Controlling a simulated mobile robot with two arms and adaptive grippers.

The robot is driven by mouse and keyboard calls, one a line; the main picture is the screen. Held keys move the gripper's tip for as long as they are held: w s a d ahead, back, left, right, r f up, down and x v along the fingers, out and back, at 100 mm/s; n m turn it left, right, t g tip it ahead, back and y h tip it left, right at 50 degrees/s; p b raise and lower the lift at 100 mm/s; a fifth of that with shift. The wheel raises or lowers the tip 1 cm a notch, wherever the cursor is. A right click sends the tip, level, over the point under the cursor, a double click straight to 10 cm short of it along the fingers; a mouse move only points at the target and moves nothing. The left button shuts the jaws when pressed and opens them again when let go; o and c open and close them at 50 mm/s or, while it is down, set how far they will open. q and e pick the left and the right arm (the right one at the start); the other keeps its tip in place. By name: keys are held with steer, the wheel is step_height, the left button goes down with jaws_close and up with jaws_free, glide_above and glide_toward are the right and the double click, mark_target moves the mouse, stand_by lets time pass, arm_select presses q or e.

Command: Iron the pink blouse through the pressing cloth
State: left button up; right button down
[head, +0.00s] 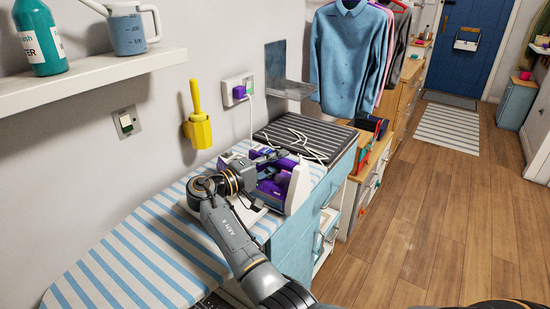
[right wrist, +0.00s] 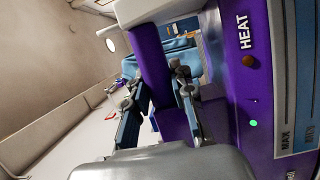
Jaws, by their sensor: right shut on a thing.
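A purple and white iron (head: 296,190) is at the right end of the blue-and-white striped ironing board (head: 135,262). My right gripper (head: 264,160) is at its purple handle. In the right wrist view, the right gripper's fingers (right wrist: 157,85) are on either side of the handle (right wrist: 154,62). The iron's side there shows the word HEAT and a lit green light. Whether the iron touches the board is hidden. A pink garment (head: 384,60), perhaps the blouse, hangs behind a blue shirt. I cannot make out a pressing cloth. My left gripper is not in view.
A black ribbed mat (head: 325,138) with a white cord lies behind the iron. The cord runs to a purple plug (head: 239,92) in the wall socket. A yellow holder (head: 197,130) hangs on the wall. The board's left part is bare; wooden floor (head: 420,215) lies open at right.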

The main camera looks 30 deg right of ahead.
steer(key=shift+r, duration=0.15)
steer(key=shift+s+p, duration=0.35)
steer(key=shift+p, duration=0.1)
steer(key=shift+a, duration=0.15)
steer(key=shift+s+a+p, duration=0.15)
steer(key=shift+s+a, duration=0.15)
steer(key=shift+a, duration=0.4)
steer(key=shift+s+a+p, duration=0.15)
steer(key=shift+s+a, duration=0.15)
steer(key=shift+a, duration=0.45)
steer(key=shift+s+a+p, duration=0.15)
steer(key=shift+s+a, duration=0.15)
steer(key=shift+a, duration=0.4)
